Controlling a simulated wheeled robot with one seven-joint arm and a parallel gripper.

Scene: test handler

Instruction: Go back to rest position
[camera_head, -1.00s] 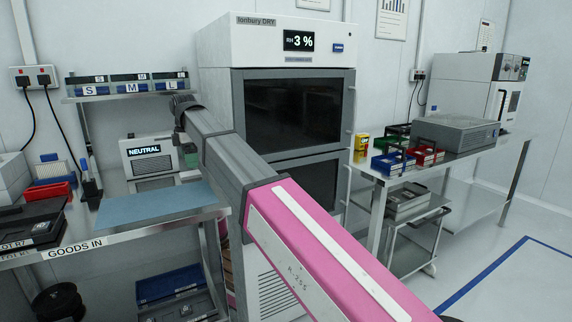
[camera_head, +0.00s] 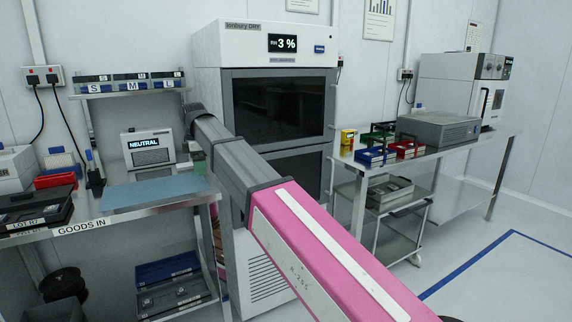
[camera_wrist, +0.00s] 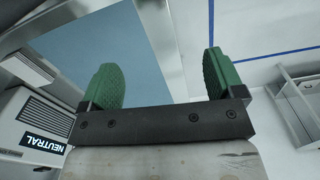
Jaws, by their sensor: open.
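My gripper (camera_wrist: 162,82) shows in the wrist view with its two green ridged fingers wide apart. Nothing is between them. Past the left finger lies a blue mat (camera_wrist: 95,50) on the bench, and past the right finger is pale floor. In the head view my pink and grey arm reaches from the lower right up to the left, in front of the dry cabinet (camera_head: 278,105). The gripper itself cannot be made out in the head view.
The goods-in bench (camera_head: 140,219) with the blue mat (camera_head: 150,193) and the NEUTRAL unit (camera_head: 148,158) stands at left. A steel table (camera_head: 455,150) with coloured bins and a grey box (camera_head: 438,130) stands at right. Open floor lies at lower right.

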